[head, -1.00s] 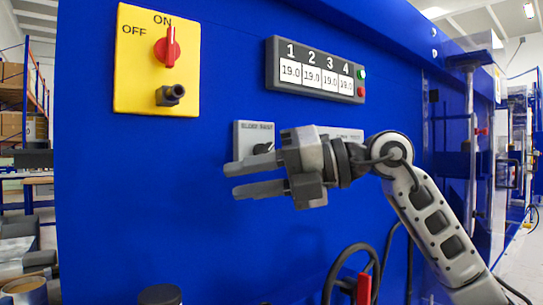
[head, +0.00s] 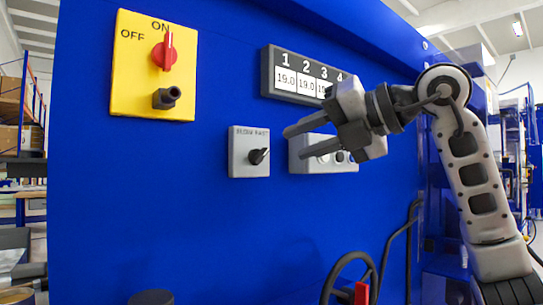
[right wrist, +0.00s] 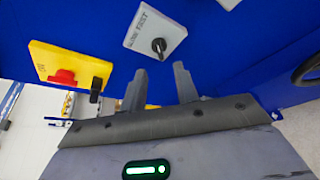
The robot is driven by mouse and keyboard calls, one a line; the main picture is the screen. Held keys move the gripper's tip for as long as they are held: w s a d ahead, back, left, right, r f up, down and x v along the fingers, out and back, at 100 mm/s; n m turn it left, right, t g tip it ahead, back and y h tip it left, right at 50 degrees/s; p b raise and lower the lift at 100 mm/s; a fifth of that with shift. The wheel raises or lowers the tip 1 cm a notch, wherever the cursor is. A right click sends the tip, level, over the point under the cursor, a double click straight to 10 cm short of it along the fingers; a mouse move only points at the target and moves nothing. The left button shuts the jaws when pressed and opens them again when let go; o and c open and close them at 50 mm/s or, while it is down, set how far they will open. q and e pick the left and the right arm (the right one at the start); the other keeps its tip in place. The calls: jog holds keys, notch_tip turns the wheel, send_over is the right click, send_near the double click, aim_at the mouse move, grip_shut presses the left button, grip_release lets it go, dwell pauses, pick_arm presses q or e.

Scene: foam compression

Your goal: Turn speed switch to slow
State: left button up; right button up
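The speed switch (head: 240,166) is a grey box labelled SLOW FAST on the blue panel, in the middle of the head view. Its black knob (head: 258,156) is turned to the right, toward the FAST side. The switch also shows at the top of the right wrist view (right wrist: 145,28), ahead of the fingertips. My right gripper (head: 294,142) is to the right of the switch, apart from it. Its fingers (right wrist: 160,70) are spread with nothing between them. My left gripper is not in view.
A yellow box (head: 125,75) with a red ON/OFF switch (head: 165,52) is at upper left. A display (head: 268,80) is at upper right, partly hidden by my right gripper. A grey button box (head: 310,165) sits behind the gripper. A black wheel (head: 340,268) is below.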

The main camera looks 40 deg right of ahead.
aim_at(263, 156)
jog(key=x, duration=0.7)
grip_shut()
